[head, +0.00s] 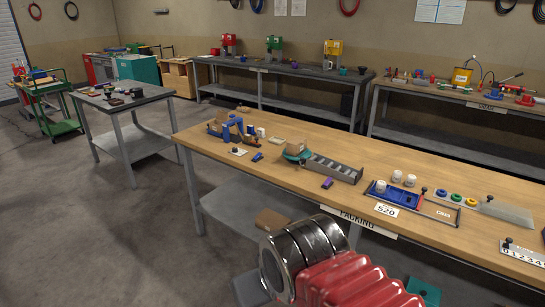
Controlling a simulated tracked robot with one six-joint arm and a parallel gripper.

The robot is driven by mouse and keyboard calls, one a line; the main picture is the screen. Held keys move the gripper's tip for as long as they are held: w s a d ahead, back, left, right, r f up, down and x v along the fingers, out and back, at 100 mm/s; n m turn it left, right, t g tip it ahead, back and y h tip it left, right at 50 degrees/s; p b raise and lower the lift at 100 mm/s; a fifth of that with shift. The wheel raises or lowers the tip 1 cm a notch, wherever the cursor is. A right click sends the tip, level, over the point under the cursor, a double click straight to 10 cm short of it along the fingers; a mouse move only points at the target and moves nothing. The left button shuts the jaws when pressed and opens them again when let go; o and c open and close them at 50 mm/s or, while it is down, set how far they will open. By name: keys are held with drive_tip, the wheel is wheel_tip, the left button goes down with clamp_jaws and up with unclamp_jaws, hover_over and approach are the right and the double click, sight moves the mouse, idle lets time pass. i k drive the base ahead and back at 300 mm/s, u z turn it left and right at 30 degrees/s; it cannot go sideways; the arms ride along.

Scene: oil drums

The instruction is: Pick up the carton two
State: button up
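The packing bench (420,186) runs across the middle and right of the head view. A small brown carton-like box (222,118) is at its far left end, partly behind a blue frame-like device (214,129). Another small brown piece (296,147) rests on a green round base beside a grey roller rack (333,168). A larger brown box (272,220) shows below the bench top, partly hidden by my red and black arm. I cannot read a number two on any of them. My gripper is not visible.
White jars (410,180), a blue tray (380,188) and coloured rings (456,197) occupy the bench's right part. A smaller grey table (125,98) stands at left, with open floor (90,230) in front. Other benches with presses (274,48) line the back wall.

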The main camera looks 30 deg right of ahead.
sight(292, 150)
drive_tip(key=k, duration=0.1)
drive_tip(key=u, duration=0.25)
drive_tip(key=i, duration=0.65)
drive_tip(key=u, duration=0.35)
drive_tip(key=i, duration=1.45)
drive_tip(key=z, duration=0.4)
drive_tip(key=i, duration=0.65)
drive_tip(key=z, duration=0.9)
drive_tip(key=i, duration=0.65)
drive_tip(key=z, duration=0.35)
